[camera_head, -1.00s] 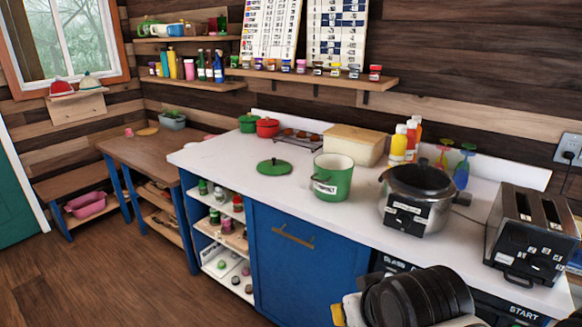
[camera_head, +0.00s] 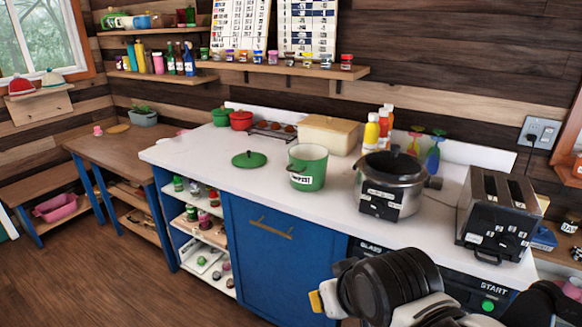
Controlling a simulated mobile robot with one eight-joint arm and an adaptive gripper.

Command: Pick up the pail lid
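The green pail lid (camera_head: 249,159) lies flat on the white counter, left of the green pail (camera_head: 308,168). It has a small knob on top. The pail stands upright and open, with a white label on its front. My arm shows at the bottom right, in front of the counter, well to the right of the lid and nearer the camera. A yellow-tipped part of my gripper (camera_head: 316,301) shows at its left end. The fingers are mostly hidden, so their opening cannot be made out.
A steel pressure cooker (camera_head: 391,185) and a toaster (camera_head: 497,214) stand right of the pail. Behind are a red pot (camera_head: 241,120), a rack of brown items (camera_head: 272,130) and a bread box (camera_head: 328,134). The white counter (camera_head: 205,150) left of the lid is clear.

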